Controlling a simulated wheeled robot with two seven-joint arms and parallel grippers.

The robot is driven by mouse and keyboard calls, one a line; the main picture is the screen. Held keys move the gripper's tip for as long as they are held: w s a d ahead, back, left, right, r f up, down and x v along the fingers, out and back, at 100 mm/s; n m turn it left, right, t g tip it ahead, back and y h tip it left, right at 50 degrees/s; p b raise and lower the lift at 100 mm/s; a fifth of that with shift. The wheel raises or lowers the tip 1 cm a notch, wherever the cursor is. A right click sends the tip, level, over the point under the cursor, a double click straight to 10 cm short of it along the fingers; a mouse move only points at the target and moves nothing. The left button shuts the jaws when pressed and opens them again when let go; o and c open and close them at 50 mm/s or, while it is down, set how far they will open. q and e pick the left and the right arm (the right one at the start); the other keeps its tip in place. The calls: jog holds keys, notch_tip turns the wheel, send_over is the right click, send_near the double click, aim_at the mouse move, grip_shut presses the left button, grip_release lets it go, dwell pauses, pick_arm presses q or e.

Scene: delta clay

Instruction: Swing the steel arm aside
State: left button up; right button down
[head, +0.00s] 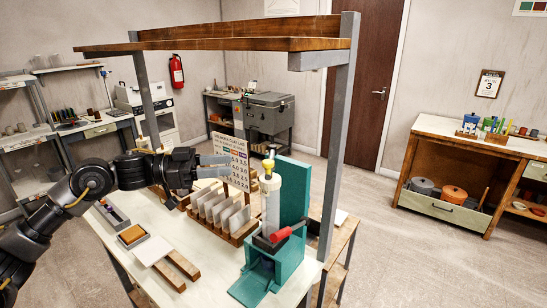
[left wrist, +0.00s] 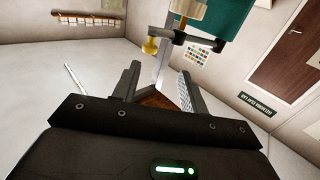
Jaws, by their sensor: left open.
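A teal stand (head: 292,205) stands on the near right of the white table and holds an upright pale cylinder (head: 271,210). At its top is a yellow knob (head: 268,164), which also shows in the left wrist view (left wrist: 150,46). There the knob sits on the end of a dark grey steel arm (left wrist: 196,40) that crosses beside the pale cylinder. My left gripper (head: 226,167) reaches in from the left at about knob height. Its fingers (left wrist: 160,88) are apart with nothing held, and the knob is beyond the fingertips, not touching. My right gripper is out of view.
A red handle (head: 287,231) sticks out from the stand's front. A wooden rack of pale tiles (head: 220,212) and a card with rows of marks (head: 228,163) stand left of it. A wooden overhead shelf (head: 215,44) on grey posts spans above. Blocks (head: 132,236) lie at front left.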

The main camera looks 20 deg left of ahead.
aim_at(268, 161)
pick_arm(q)
jog(key=p+x, duration=0.1)
jog(key=x, duration=0.2)
jog(key=s+p+x, duration=0.1)
jog(key=p+x, duration=0.1)
jog(key=x, duration=0.1)
jog(key=p+x, duration=0.1)
jog(key=x, duration=0.2)
jog(key=shift+s+d+r+p, duration=0.1)
jog(key=shift+d+r+p, duration=0.25)
jog(key=shift+d, duration=0.3)
jog(key=shift+d+r, duration=0.1)
jog(key=shift+d, duration=0.6)
jog(key=shift+w+f, duration=0.25)
jog(key=shift+w, duration=0.05)
jog(key=shift+s+a+r, duration=0.1)
jog(key=shift+s, duration=0.05)
jog(key=c, duration=0.6)
grip_shut()
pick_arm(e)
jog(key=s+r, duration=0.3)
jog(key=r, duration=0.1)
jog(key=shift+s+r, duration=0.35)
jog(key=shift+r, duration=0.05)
